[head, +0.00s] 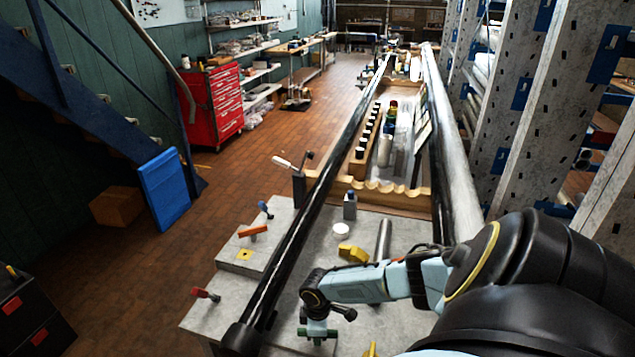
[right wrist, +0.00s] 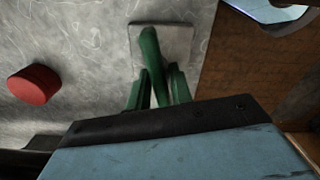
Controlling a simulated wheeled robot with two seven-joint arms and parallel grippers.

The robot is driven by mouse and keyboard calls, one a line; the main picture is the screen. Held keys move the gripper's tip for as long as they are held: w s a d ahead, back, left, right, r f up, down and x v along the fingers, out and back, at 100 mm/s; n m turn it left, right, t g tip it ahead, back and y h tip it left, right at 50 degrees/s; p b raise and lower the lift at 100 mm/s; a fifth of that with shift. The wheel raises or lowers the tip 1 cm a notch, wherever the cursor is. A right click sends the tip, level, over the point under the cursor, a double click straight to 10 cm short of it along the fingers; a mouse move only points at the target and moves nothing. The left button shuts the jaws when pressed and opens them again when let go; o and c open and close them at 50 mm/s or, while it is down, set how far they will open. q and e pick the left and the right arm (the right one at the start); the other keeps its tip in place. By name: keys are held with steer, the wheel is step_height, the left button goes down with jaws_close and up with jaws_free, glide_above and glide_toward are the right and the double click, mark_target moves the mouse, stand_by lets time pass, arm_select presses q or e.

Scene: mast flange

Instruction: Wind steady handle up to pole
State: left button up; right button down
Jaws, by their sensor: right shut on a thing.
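My right gripper (head: 318,328) points down over the grey bench top, at the lower middle of the head view. It is shut on a green handle (head: 304,332); the exact grip is hard to see. In the right wrist view the green handle (right wrist: 151,62) shows as a bent bar, in front of a pale square plate (right wrist: 172,45). A long black pole (head: 322,190) runs from the front of the bench away into the distance, left of my gripper. The steady itself is mostly hidden, and its gap to the pole cannot be told. My left gripper is out of view.
A red round knob (right wrist: 34,84) lies left of the handle. A red-handled tool (head: 205,294), an orange clamp (head: 252,231) and a yellow block (head: 353,253) are on the bench. A thick grey pole (head: 450,150) runs along the right.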

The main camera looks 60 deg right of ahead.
steer(key=c, duration=1.4)
jaws_free()
steer(key=shift+m, duration=0.3)
steer(key=shift+o, duration=0.2)
steer(key=shift+r, duration=2.55)
